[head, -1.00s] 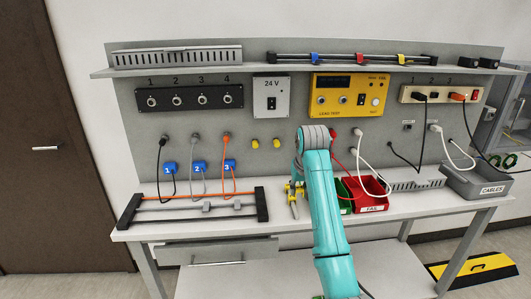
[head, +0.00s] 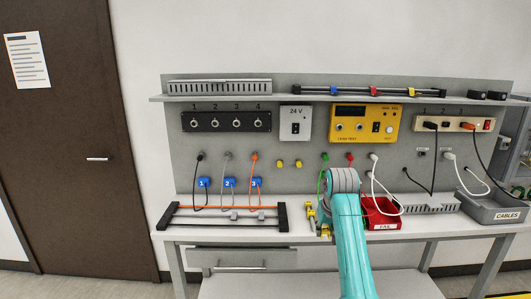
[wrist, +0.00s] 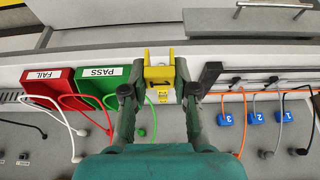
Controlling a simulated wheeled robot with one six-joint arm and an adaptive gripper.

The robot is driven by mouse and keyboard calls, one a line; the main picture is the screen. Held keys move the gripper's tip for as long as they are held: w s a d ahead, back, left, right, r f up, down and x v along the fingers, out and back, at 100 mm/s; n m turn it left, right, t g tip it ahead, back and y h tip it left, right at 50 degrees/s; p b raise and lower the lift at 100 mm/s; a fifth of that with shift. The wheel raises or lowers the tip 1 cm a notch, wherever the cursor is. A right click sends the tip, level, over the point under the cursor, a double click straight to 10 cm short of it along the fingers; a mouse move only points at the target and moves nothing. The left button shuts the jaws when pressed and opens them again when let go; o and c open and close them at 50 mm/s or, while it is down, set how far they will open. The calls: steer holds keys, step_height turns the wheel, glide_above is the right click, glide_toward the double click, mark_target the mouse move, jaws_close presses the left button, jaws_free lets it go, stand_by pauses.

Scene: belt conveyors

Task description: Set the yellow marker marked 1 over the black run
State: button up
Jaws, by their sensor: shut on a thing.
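My gripper (wrist: 160,88) is shut on a yellow block-like marker (wrist: 160,71) and holds it at the front of the bench, just beside the rack's end. In the head view the marker (head: 311,214) shows partly, left of my arm. No number is legible on it. The rack (head: 282,217) has dark ends and long bars: orange at the back, grey in the middle, black at the front. The black run (head: 195,227) lies left of my gripper, apart from the marker. A black cable with blue tag 1 (head: 203,183) hangs behind the rack.
The green PASS bin (wrist: 110,82) and red FAIL bin (wrist: 48,84) stand beside my gripper. A grey CABLES bin (head: 505,212) is at the far right. Hanging cables and the upright panel (head: 300,190) bound the back. A drawer (head: 240,262) sits below the bench top.

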steer(key=s+f, duration=0.6)
steer(key=f, duration=0.4)
steer(key=s+f, duration=0.7)
steer(key=f, duration=0.3)
steer(key=s+f, duration=0.6)
steer(key=f, duration=0.5)
steer(key=s+f, duration=0.6)
steer(key=s, duration=0.4)
steer(key=shift+s+f, duration=0.2)
steer(key=shift+f, duration=0.05)
